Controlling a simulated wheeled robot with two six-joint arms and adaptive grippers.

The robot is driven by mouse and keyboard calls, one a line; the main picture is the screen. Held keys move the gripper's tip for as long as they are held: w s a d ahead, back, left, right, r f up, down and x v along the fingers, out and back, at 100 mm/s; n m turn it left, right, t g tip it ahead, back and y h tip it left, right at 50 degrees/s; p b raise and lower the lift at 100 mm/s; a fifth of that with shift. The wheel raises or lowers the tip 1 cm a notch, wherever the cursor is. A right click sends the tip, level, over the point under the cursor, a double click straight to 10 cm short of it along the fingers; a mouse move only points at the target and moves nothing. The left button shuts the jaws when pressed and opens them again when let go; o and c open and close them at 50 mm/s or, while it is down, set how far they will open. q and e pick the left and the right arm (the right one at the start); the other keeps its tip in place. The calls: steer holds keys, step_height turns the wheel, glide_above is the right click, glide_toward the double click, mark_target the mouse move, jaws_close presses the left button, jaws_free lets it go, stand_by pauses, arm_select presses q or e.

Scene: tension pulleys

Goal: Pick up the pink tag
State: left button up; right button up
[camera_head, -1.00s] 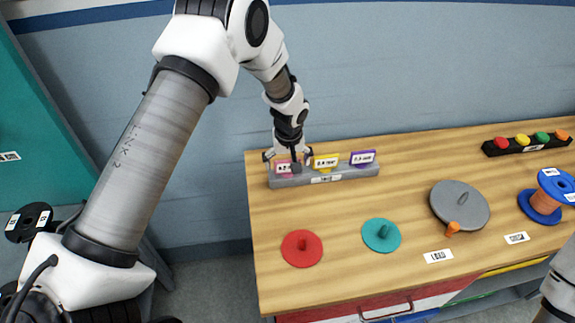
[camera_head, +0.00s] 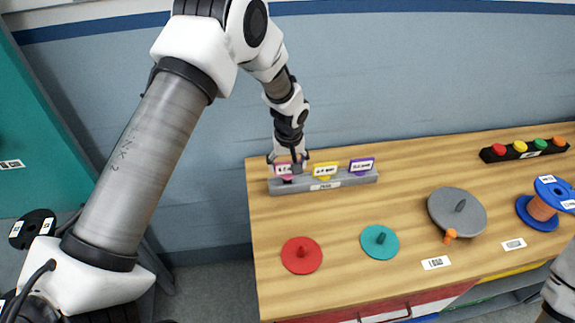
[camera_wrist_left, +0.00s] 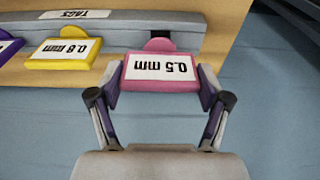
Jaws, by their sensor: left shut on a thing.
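The pink tag (camera_wrist_left: 161,84) reads "0.5 mm" and sits between the fingers of my left gripper (camera_wrist_left: 161,92) in the left wrist view. The fingers are shut on its two sides. In the head view the pink tag (camera_head: 289,168) is at the left end of the grey tag rack (camera_head: 325,184), partly hidden by my left gripper (camera_head: 289,160). In the wrist view its round tab still shows against the rack. I cannot tell whether it is clear of its slot. Only a piece of my right arm shows at the lower right edge; its gripper is out of view.
The yellow tag (camera_head: 325,171) and purple tag (camera_head: 361,165) stand beside it in the rack. Red (camera_head: 301,255) and teal (camera_head: 380,242) discs lie in front. A grey disc (camera_head: 470,222), a blue spool (camera_head: 542,203) and a button strip (camera_head: 524,149) are farther right. The wall is close behind.

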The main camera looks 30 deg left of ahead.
arm_select(q)
steer(key=s+d+r+p, duration=0.1)
steer(key=s+d+p, duration=0.2)
steer(key=d, duration=0.4)
steer(key=s+d+r+p, duration=0.1)
steer(key=s+d+p, duration=0.2)
steer(key=d+p, duration=0.2)
steer(key=d, duration=0.2)
steer(key=shift+d+r, duration=0.15)
steer(key=shift+d, duration=0.2)
steer(key=shift+s, duration=0.1)
